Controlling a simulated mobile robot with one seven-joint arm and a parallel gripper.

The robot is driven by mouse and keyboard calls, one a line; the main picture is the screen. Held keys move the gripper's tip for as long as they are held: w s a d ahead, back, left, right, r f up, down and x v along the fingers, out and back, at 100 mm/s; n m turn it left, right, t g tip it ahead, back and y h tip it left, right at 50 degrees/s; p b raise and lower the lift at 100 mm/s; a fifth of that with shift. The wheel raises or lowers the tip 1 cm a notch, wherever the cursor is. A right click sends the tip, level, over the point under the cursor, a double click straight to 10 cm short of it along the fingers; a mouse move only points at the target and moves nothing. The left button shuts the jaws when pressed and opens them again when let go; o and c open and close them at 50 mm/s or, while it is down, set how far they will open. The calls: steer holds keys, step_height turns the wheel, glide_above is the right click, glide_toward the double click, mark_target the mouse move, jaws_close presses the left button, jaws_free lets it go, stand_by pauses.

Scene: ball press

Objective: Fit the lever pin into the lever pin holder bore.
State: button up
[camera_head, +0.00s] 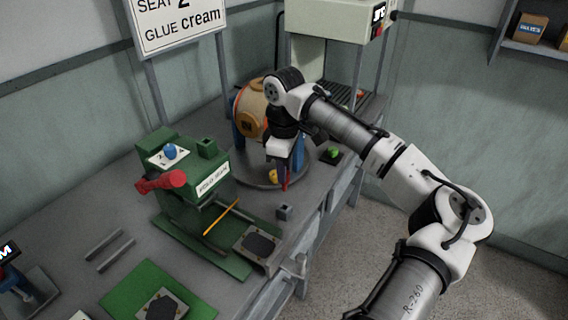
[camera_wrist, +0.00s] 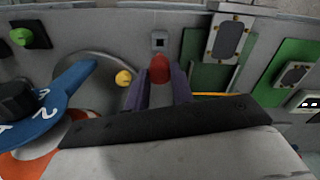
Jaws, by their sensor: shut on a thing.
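My gripper (camera_head: 284,176) points down over the near right part of the bench and is shut on a red pin (camera_head: 286,185). In the wrist view the red pin's rounded end (camera_wrist: 159,69) shows between the two purple fingers (camera_wrist: 158,90); the rest of it is hidden. A small grey block with a dark square opening (camera_head: 284,212) stands on the bench just in front of the pin, apart from it. It also shows in the wrist view (camera_wrist: 159,41), beyond the pin. I cannot tell for sure whether this block is the lever pin holder.
A green press (camera_head: 188,178) with a red handle stands left of my gripper. A yellow ball (camera_head: 273,175) lies on the round plate close by my gripper. An orange globe (camera_head: 250,108) stands behind. A green ball (camera_head: 334,152) sits on a dark pad to the right.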

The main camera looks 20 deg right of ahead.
mark_target(284, 189)
steer(key=shift+f+b, duration=0.9)
steer(key=shift+f, duration=1.6)
steer(key=shift+p, duration=0.9)
steer(key=shift+f+b, duration=1.1)
steer(key=shift+f, duration=1.25)
steer(key=o, duration=1.1)
steer(key=shift+c, duration=0.2)
steer(key=shift+r, duration=0.1)
step_height(284, 189, up, 14)
steer(key=shift+f+b, duration=0.2)
steer(key=shift+b, duration=0.3)
